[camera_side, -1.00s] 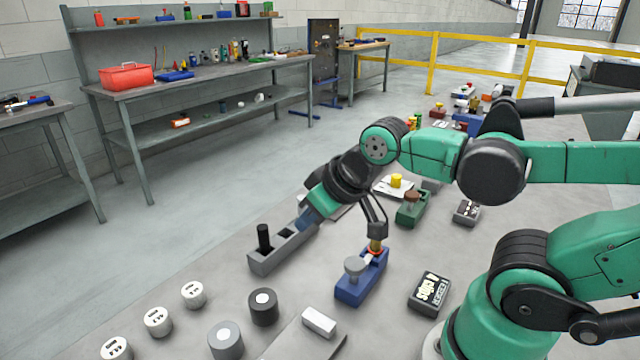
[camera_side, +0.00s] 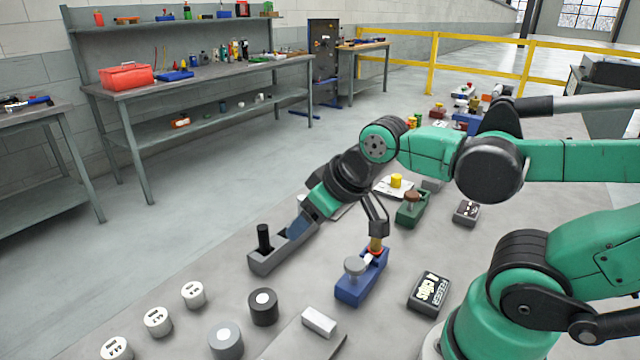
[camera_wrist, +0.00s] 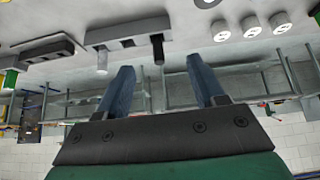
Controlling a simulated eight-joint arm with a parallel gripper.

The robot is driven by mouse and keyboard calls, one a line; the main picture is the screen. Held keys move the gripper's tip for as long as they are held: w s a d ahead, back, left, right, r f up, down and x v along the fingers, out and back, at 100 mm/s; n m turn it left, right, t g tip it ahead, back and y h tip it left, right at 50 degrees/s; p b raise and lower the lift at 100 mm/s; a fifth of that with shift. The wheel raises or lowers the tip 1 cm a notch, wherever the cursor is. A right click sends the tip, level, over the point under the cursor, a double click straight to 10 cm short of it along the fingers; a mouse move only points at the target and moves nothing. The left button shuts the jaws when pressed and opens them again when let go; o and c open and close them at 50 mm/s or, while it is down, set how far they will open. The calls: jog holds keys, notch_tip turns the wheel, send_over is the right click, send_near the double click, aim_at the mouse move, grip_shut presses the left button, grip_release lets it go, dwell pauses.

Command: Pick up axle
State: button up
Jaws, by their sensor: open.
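The axle is not labelled; an upright black peg (camera_side: 263,237) stands at the left end of a grey slotted carrier (camera_side: 275,261). In the wrist view, the black peg (camera_wrist: 158,49) lies beyond and between my fingertips. My gripper (camera_wrist: 160,72) shows two blue fingers wide apart with nothing between them. In the side view, my gripper (camera_side: 299,226) is tilted down over the right part of the carrier, to the right of the black peg and apart from it. A pale cylinder (camera_wrist: 101,62) beside the carrier shows in the wrist view.
A blue carrier (camera_side: 352,290) with a grey knob stands to the right, close to a dark bracket on my arm. A black box (camera_side: 429,291), a dark cylinder (camera_side: 263,307) and white round pieces (camera_side: 158,321) lie nearby. A green carrier (camera_side: 412,210) stands behind.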

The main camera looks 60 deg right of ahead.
jog(key=s+d+f+n+g, duration=0.15)
jog(key=d+g, duration=0.25)
jog(key=d, duration=0.4)
jog(key=n+g, duration=0.1)
jog(key=g, duration=0.2)
send_over(375, 248)
jog(key=shift+w+d+f, duration=0.15)
jog(key=shift+d+f, duration=0.05)
jog(key=shift+f, duration=0.25)
jog(key=shift+w+d+f, duration=0.1)
jog(key=shift+d+f, duration=0.1)
jog(key=shift+f, duration=0.2)
jog(key=shift+s+d+f+n, duration=0.1)
jog(key=shift+f+n, duration=0.1)
jog(key=shift+n, duration=0.05)
jog(key=shift+f, duration=2.6)
grip_shut()
